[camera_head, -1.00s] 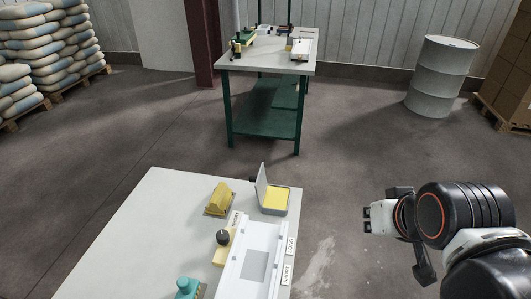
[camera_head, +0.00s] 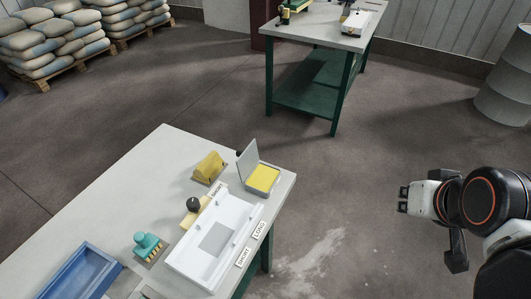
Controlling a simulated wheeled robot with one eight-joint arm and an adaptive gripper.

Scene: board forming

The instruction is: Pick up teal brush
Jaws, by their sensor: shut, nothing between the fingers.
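The teal brush (camera_head: 147,246) stands on the near table, left of the white tray, with its teal handle up and tan bristles low on its right side. My gripper (camera_head: 404,197) is at the right of the view, over the floor. It is shut and empty, well apart from the table and the brush.
The near table (camera_head: 120,188) also holds a white tray (camera_head: 185,261) with SHORT and LONG labels, a blue bin (camera_head: 82,275), a yellow block (camera_head: 209,166), a black-knobbed tool (camera_head: 194,206) and an open case (camera_head: 262,178) with a yellow pad. A second table (camera_head: 347,41) stands behind.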

